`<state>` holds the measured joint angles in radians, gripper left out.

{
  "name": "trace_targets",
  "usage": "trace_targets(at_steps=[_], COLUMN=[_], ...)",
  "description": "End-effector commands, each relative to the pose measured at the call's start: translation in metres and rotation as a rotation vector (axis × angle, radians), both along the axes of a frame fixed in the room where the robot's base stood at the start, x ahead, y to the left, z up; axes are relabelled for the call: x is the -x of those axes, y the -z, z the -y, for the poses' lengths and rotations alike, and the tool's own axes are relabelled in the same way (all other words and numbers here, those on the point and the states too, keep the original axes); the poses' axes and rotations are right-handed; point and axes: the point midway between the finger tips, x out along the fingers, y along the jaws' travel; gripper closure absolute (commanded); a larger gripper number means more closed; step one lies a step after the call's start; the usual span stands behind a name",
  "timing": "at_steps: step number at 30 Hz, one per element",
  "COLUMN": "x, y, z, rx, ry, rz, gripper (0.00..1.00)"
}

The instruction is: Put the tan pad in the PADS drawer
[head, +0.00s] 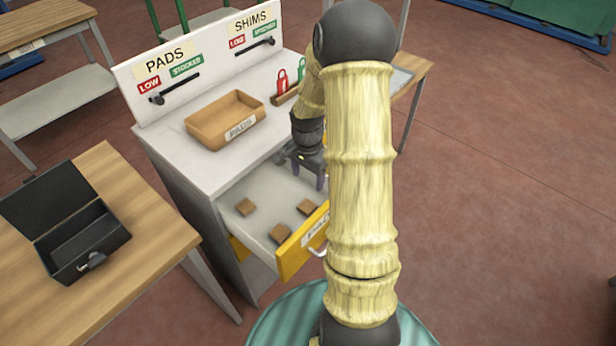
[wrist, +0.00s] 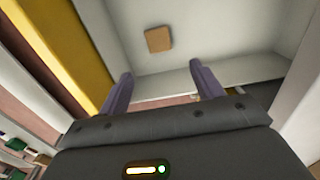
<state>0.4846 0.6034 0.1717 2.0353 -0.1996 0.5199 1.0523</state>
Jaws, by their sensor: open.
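The PADS drawer (head: 288,263) is pulled out, with a yellow front; my arm covers part of its label. Three tan pads lie apart on its floor: one at the left (head: 245,207), one near the front (head: 280,233) and one at the right (head: 306,207). My gripper (head: 309,180) is over the back right part of the drawer, open, with nothing seen between its fingers. In the wrist view one tan pad (wrist: 158,39) lies flat on the pale drawer floor, beyond the open fingers (wrist: 160,74).
A brown PADS tray (head: 207,137) stands on the white cabinet top and looks empty. Behind it a panel (head: 205,65) carries PADS and SHIMS signs with sliders. Red and green tags (head: 283,82) stand near my arm. An open black box (head: 85,245) sits on the left wooden table.

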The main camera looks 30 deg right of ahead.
Motion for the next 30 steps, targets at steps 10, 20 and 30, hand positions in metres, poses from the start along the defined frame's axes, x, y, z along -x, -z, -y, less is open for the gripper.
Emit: trace_targets(at_steps=[10, 20, 30], x=[0.001, 0.030, 0.107], y=[-0.001, -0.053, -0.104], z=[0.002, -0.064, -0.142], rx=[0.002, 0.048, 0.125], ry=[0.000, -0.438, -1.108], rz=[0.002, 0.070, 0.185], gripper=[0.34, 0.34, 0.34])
